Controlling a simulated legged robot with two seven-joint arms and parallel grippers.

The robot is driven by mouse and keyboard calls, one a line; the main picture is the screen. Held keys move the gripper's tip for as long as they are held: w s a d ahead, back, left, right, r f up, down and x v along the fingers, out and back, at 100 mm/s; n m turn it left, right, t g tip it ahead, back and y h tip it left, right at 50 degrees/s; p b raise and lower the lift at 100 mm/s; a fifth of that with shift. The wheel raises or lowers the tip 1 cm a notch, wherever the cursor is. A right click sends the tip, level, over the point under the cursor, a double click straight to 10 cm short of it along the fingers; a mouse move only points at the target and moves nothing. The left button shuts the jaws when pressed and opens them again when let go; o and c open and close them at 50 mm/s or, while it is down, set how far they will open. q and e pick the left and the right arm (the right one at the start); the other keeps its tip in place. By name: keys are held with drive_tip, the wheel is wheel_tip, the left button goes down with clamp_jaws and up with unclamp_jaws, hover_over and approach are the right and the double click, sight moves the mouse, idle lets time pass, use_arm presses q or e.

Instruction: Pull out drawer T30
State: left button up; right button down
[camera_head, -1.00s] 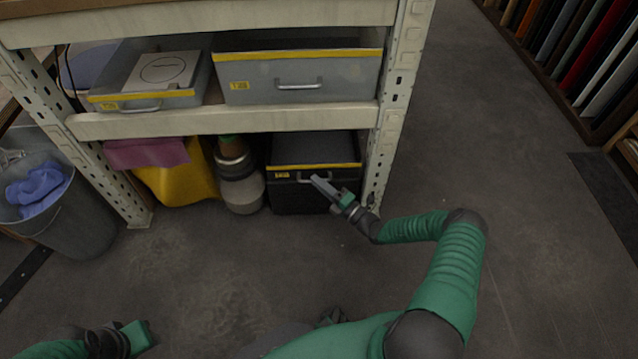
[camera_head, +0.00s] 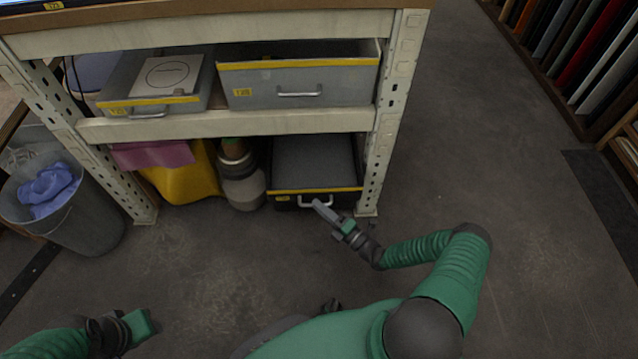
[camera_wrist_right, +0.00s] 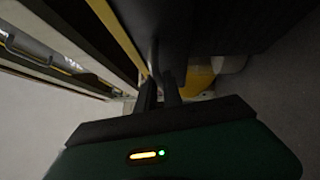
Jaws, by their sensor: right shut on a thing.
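The dark drawer (camera_head: 285,202) with a yellow strip and a small yellow label is at the bottom right of the shelving unit. The label is too small to read surely. The drawer stands partly out, and its grey inside (camera_head: 312,160) shows from above. My right gripper (camera_head: 320,207) is shut on the drawer's pale bar handle (camera_head: 305,201), at its right part. In the right wrist view the fingers (camera_wrist_right: 160,92) close by the dark drawer front (camera_wrist_right: 215,30) and its yellow strip. My left gripper (camera_head: 148,325) is at the lower left, away from the shelf; its fingertips are unclear.
Two grey drawers, left (camera_head: 160,88) and right (camera_head: 300,85), sit on the shelf above. A grey-white canister (camera_head: 242,188) and a yellow container (camera_head: 188,180) stand left of the dark drawer. The shelf's right post (camera_head: 372,165) is close by. Floor in front is clear.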

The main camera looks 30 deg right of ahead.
drive_tip(key=s+a+p, duration=0.1)
drive_tip(key=s+a, duration=0.3)
drive_tip(key=s, duration=0.3)
drive_tip(key=s+a+p, duration=0.2)
drive_tip(key=s+a, duration=0.2)
drive_tip(key=s, duration=0.3)
drive_tip(key=shift+s+a+f, duration=0.2)
drive_tip(key=shift+a, duration=0.15)
drive_tip(key=c, duration=1.5)
unclamp_jaws()
drive_tip(key=shift+r+p, duration=0.1)
drive_tip(key=shift+p, duration=0.2)
drive_tip(key=p+v, duration=0.1)
drive_tip(key=v, duration=1.6)
drive_tip(key=shift+p, duration=0.3)
